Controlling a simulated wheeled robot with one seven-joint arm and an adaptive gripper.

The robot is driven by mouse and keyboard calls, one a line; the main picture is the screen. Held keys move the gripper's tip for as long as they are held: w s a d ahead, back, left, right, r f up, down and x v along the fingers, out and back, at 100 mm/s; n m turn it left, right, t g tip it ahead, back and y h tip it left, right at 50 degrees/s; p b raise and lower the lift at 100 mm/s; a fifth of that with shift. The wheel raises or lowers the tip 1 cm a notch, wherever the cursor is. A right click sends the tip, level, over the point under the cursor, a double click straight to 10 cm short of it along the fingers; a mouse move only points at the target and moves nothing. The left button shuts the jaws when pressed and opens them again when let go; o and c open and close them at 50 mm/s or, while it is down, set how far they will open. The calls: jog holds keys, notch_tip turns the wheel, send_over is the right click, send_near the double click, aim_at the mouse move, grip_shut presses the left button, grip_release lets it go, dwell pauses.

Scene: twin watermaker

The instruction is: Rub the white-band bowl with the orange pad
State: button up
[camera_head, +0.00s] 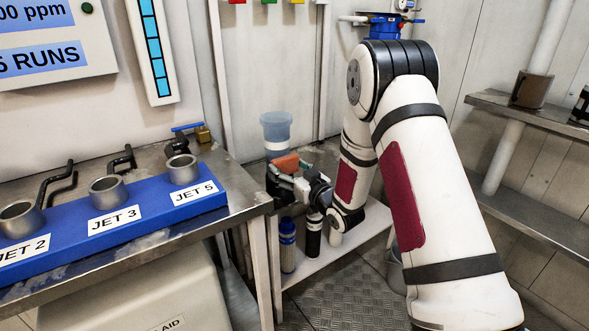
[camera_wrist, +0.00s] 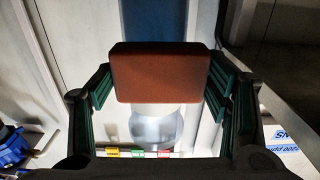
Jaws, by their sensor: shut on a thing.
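My gripper (camera_head: 289,175) is shut on the orange pad (camera_head: 286,162). In the wrist view the pad (camera_wrist: 160,72) sits between the two green-padded fingers of the gripper (camera_wrist: 159,82). A translucent bluish bowl (camera_head: 277,124) with a white band (camera_head: 277,146) stands behind the pad in the head view, and its lower part is hidden. In the wrist view a clear rounded bowl (camera_wrist: 156,127) shows beyond the pad, partly covered by it. I cannot tell whether pad and bowl touch.
A metal bench (camera_head: 228,217) with a blue jet rack (camera_head: 140,219) stands at left. Several bottles, including a blue one (camera_head: 288,245), stand on a low white shelf (camera_head: 316,268) below the gripper. Metal shelves (camera_head: 540,115) are at right. Grey floor plate (camera_head: 350,285) is open in front.

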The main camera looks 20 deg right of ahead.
jog(key=shift+s+a, duration=0.2)
jog(key=shift+a, duration=0.4)
jog(key=b+v, duration=0.1)
jog(key=v, duration=0.5)
dwell(0.4)
jog(key=b+v, duration=0.1)
jog(key=v, duration=0.2)
jog(key=shift+b, duration=0.35)
jog(key=shift+w, duration=0.1)
jog(key=f+b+x, duration=0.1)
jog(key=b+x, duration=0.2)
jog(key=x, duration=0.3)
jog(key=shift+w+a+f+h, duration=0.2)
jog(key=shift+w+a+h, duration=0.1)
jog(key=shift+a, duration=0.05)
